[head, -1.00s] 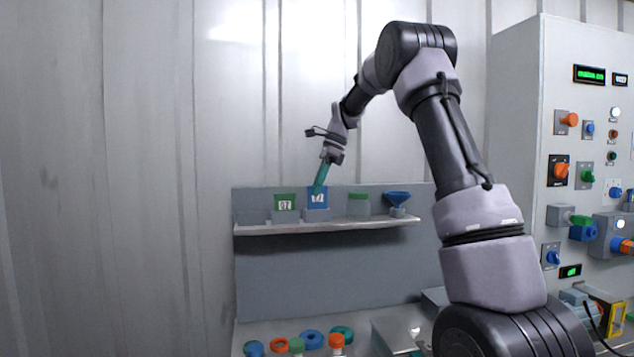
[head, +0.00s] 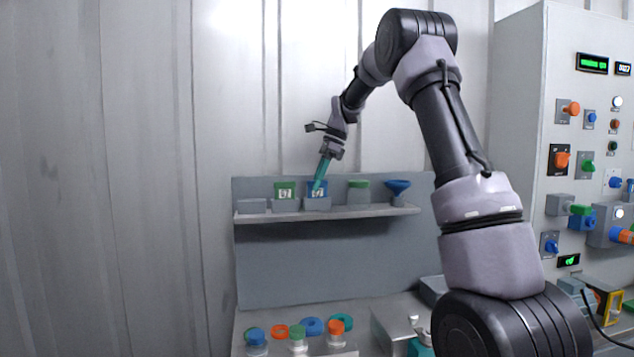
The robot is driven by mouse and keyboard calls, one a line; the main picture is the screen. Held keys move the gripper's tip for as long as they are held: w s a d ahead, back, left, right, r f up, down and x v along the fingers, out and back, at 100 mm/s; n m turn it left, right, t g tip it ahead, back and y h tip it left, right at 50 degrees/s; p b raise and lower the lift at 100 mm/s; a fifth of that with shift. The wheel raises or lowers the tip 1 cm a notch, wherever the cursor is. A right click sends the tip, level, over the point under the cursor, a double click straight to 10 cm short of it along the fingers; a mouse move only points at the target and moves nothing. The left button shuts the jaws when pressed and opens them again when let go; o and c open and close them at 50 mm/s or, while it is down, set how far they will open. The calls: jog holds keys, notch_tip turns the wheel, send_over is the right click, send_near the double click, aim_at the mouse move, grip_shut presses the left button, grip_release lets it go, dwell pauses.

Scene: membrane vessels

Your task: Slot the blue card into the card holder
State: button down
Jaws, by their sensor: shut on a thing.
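The blue card (head: 311,187) stands upright at a grey holder (head: 317,204) on the shelf, with a white label on its face. Its lower part is hidden by the holder's front. My gripper (head: 319,185), with teal fingers, reaches down from above and is shut on the blue card. The fingers cover part of the card. A green card (head: 284,188) with a white label stands in the similar holder just to the left.
The shelf (head: 290,217) also carries an empty-looking grey holder (head: 251,206) at the left, a green-topped container (head: 359,190) and a blue funnel (head: 398,187) at the right. Several capped vessels stand on the bench below. A control cabinet (head: 520,130) stands at the right.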

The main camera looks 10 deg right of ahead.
jog(key=shift+f, duration=0.15)
jog(key=c, duration=0.7)
grip_release()
jog(key=shift+o, duration=0.2)
jog(key=v, duration=1)
jog(key=shift+r, duration=0.4)
jog(key=shift+d, duration=0.1)
